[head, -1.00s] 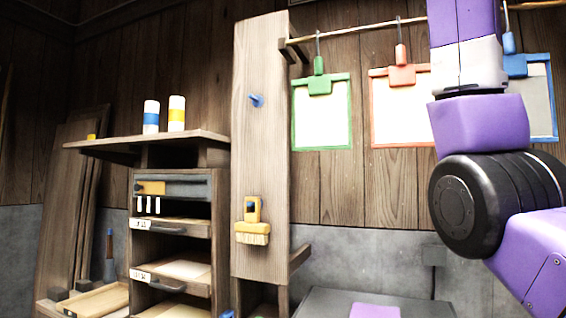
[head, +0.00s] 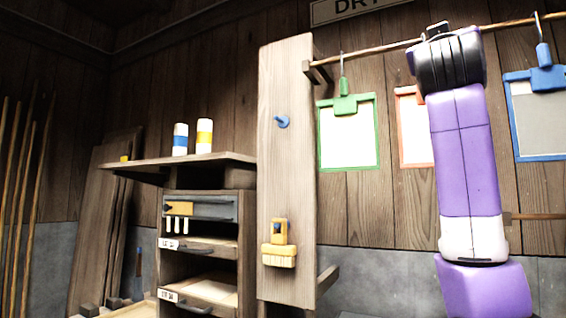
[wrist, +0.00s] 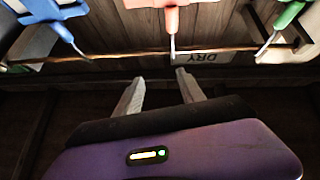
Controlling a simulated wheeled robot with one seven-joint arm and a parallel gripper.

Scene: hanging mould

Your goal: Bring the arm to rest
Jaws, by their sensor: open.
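My gripper (wrist: 158,88) shows in the wrist view with its two pale fingers apart and nothing between them. Beyond the fingertips are the rail (wrist: 140,52) and a sign reading DRY (wrist: 203,59), seen upside down. In the head view my purple arm (head: 465,150) rises on the right, and my gripper is not visible there. The arm covers part of the red-framed mould (head: 411,130), which hangs from the rail (head: 385,55).
The green-framed mould (head: 347,135) hangs left of my arm and the blue-framed mould (head: 540,115) hangs right. A shelf unit (head: 208,210) with two bottles on top stands at left.

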